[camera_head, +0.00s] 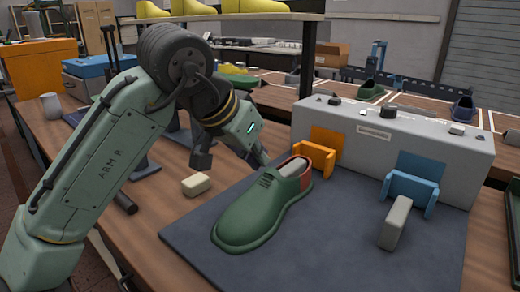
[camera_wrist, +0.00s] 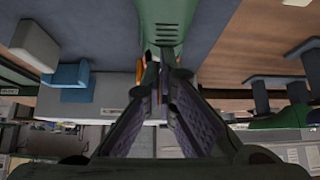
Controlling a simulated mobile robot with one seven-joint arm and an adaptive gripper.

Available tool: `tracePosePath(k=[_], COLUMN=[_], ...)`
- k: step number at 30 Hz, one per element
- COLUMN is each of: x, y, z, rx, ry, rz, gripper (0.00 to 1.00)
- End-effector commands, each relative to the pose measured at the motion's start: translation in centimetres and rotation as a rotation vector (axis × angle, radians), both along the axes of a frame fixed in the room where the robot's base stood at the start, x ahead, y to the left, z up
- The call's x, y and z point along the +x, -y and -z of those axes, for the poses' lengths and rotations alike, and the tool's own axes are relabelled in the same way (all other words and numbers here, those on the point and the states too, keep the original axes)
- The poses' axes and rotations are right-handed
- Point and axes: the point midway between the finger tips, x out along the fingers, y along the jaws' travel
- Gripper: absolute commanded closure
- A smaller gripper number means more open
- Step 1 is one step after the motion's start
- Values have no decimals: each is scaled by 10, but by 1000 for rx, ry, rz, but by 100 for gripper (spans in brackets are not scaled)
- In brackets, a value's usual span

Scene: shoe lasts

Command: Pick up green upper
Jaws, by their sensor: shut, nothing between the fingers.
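The green upper (camera_head: 250,212), a shoe shape with a dark red heel part, lies on the dark mat (camera_head: 340,255) with its toe toward the front. A light grey block shows in its opening. My gripper (camera_head: 262,160) is at the upper's far left side, close to its opening and heel. In the wrist view the green upper (camera_wrist: 168,22) fills the top centre, just beyond my gripper's fingertips (camera_wrist: 162,65). The fingers are together and hold nothing. I cannot tell whether they touch the upper.
An orange bracket (camera_head: 318,155) stands right behind the heel, in front of a grey box (camera_head: 440,148). A cream block (camera_head: 196,185) lies left of the mat. Yellow shoes stand on a shelf above.

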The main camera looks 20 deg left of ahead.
Motion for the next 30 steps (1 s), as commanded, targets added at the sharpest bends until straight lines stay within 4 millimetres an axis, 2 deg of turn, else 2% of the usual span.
tracePosePath(k=[6, 12, 25, 30], x=[23, 36, 39, 29], y=[9, 13, 15, 12], z=[31, 47, 51, 50], rx=[0, 0, -1, -4], ry=[1, 3, 4, 4], rz=[0, 1, 1, 4], gripper=[100, 100, 100, 100])
